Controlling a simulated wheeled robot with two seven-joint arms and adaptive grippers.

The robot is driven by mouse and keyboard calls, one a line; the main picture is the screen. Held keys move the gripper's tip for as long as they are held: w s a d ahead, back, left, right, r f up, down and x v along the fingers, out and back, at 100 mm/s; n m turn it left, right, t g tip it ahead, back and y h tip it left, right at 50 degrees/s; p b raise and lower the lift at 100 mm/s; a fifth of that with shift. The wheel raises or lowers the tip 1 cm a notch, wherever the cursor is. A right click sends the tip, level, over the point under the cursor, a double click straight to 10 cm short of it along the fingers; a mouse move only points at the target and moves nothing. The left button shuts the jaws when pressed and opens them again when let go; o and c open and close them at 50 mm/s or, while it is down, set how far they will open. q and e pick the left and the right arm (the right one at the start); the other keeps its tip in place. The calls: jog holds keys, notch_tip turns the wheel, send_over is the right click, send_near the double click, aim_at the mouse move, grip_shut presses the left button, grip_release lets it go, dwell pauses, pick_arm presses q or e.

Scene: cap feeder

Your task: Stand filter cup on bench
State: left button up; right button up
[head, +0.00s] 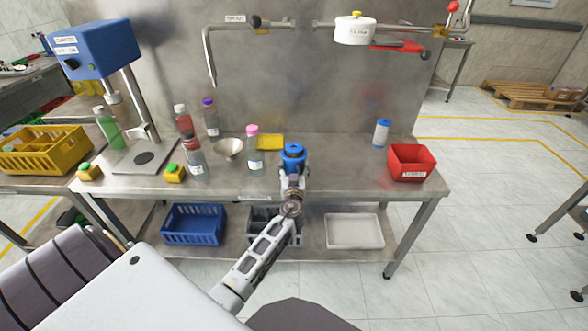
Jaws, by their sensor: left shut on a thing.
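My left gripper (292,171) reaches in from below to the front middle of the steel bench. It is shut on a blue cup-like thing (293,151), which I take to be the filter cup. The cup looks upright, with its round top facing up. The gripper hides its lower part, so I cannot tell whether it touches the bench (340,178). My right gripper is not in view.
Left of the cup are a pink-capped bottle (254,163), a yellow tray (270,142), a metal funnel (228,148) and several bottles. A blue-capped bottle (382,132) and a red bin (411,162) stand right. Bench between cup and bin is clear.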

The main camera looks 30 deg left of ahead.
aim_at(294, 171)
pick_arm(q)
jog(key=o, duration=1)
jog(key=shift+o, duration=0.6)
jog(key=shift+r, duration=0.15)
jog(key=shift+s+d, duration=0.15)
jog(key=shift+s, duration=0.15)
jog(key=shift+s+d, duration=0.2)
jog(key=shift+s, duration=0.1)
jog(key=v, duration=0.3)
jog(key=shift+s+d+b, duration=0.1)
jog(key=shift+s+b, duration=0.15)
jog(key=shift+b, duration=0.1)
jog(key=shift+s+d, duration=0.35)
jog(key=shift+s, duration=0.25)
jog(key=shift+s+d, duration=0.15)
jog(key=shift+s, duration=0.1)
jog(key=shift+s+d, duration=0.15)
jog(key=shift+s, duration=0.1)
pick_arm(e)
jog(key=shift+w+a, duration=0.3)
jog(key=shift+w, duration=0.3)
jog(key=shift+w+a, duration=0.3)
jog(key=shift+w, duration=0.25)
pick_arm(q)
jog(key=shift+c, duration=0.4)
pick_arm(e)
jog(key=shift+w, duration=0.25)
